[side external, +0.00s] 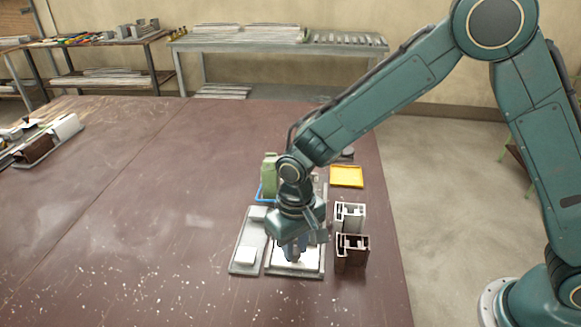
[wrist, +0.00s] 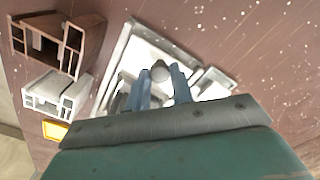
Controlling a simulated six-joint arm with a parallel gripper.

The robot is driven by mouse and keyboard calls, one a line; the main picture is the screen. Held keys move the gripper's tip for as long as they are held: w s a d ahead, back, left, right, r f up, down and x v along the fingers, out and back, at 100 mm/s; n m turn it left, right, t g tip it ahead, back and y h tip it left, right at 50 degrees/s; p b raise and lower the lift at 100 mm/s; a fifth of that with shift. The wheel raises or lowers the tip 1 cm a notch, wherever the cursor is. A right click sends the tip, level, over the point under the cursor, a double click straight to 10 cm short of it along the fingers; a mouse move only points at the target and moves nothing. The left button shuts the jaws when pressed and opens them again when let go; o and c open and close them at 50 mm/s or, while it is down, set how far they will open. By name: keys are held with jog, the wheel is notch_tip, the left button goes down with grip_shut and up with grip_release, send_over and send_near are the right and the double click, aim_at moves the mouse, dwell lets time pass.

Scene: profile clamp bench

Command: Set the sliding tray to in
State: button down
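The sliding tray appears to be the pale plate in a light metal frame (side external: 293,272) near the front right of the bench; it also shows in the wrist view (wrist: 135,60). A round grey knob (wrist: 160,70) stands on it. My gripper (side external: 294,256) points down over the plate. In the wrist view its two blue fingers (wrist: 161,73) are apart, one on each side of the knob. I cannot tell whether they touch it. My gripper and wrist hide the rear of the frame, so how far the tray is slid is unclear.
A pale plate with white blocks (side external: 246,257) lies just left of the frame. A white profile (side external: 349,216) and a brown profile (side external: 351,252) stand close on the right.

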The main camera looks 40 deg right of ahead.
jog(key=w+d, duration=0.9)
jog(key=shift+w+d, duration=0.3)
jog(key=shift+w, duration=0.05)
jog(key=c, duration=1.2)
grip_release()
jog(key=shift+r, duration=0.2)
jog(key=shift+s+r, duration=0.1)
jog(key=shift+r, duration=0.1)
notch_tip(320, 180, up, 13)
